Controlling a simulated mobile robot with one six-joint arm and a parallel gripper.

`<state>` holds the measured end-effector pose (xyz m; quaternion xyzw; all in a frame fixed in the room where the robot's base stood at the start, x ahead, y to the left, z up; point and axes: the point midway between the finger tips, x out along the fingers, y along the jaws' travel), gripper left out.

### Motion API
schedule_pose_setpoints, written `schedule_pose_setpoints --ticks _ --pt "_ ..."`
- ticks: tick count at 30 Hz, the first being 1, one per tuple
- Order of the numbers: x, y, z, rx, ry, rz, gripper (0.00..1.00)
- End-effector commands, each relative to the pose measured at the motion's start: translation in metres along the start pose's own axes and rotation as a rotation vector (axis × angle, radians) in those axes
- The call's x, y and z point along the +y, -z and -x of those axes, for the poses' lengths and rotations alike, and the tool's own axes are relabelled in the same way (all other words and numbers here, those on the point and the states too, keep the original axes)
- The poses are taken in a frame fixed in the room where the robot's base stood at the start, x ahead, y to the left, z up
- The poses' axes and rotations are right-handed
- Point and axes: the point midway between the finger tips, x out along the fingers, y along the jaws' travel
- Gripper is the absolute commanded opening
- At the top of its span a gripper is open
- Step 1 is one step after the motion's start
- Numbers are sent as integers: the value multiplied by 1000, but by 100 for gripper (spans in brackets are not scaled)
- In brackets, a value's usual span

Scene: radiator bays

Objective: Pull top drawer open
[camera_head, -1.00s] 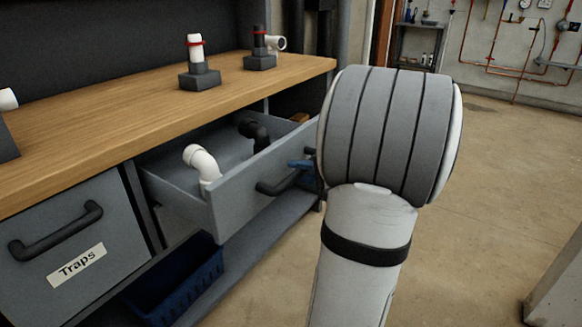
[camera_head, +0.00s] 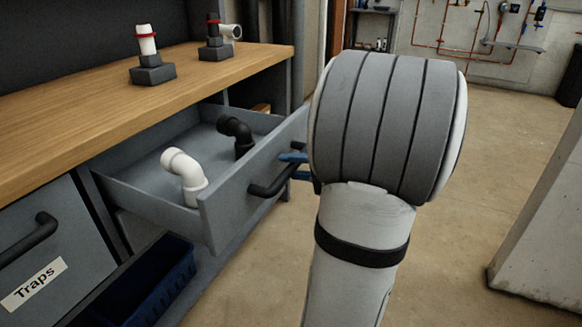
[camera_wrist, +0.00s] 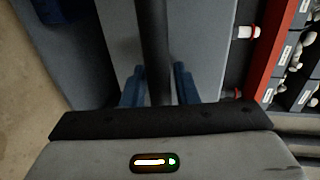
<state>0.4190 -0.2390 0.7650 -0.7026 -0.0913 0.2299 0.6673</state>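The grey top drawer (camera_head: 255,172) stands well open under the wooden worktop in the head view. A white elbow pipe (camera_head: 184,175) and a black elbow pipe (camera_head: 237,133) are inside it. Its black bar handle (camera_head: 268,188) is on the front panel. My gripper (camera_head: 291,165) is at the handle's far part, its blue fingers partly hidden behind my arm.
A closed drawer labelled "Traps" (camera_head: 35,245) is at the left. A blue bin (camera_head: 165,283) is below the open drawer. Pipe fittings on dark blocks (camera_head: 153,72) stand on the worktop (camera_head: 100,115). A pale block (camera_head: 530,240) rises at the right; floor between is clear.

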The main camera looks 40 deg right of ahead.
Motion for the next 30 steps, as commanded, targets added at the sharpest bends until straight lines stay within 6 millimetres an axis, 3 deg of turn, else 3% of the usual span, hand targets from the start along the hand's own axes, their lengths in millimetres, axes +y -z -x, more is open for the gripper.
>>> schedule_pose_setpoints --ticks 4,14,24,30 --pt "0 -2 -1 -6 0 0 39" --pt "-1 -3 4 -8 0 -1 40" --pt "-2 -1 57 -5 -1 -3 40" --pt "0 -2 74 -8 -1 -1 40"
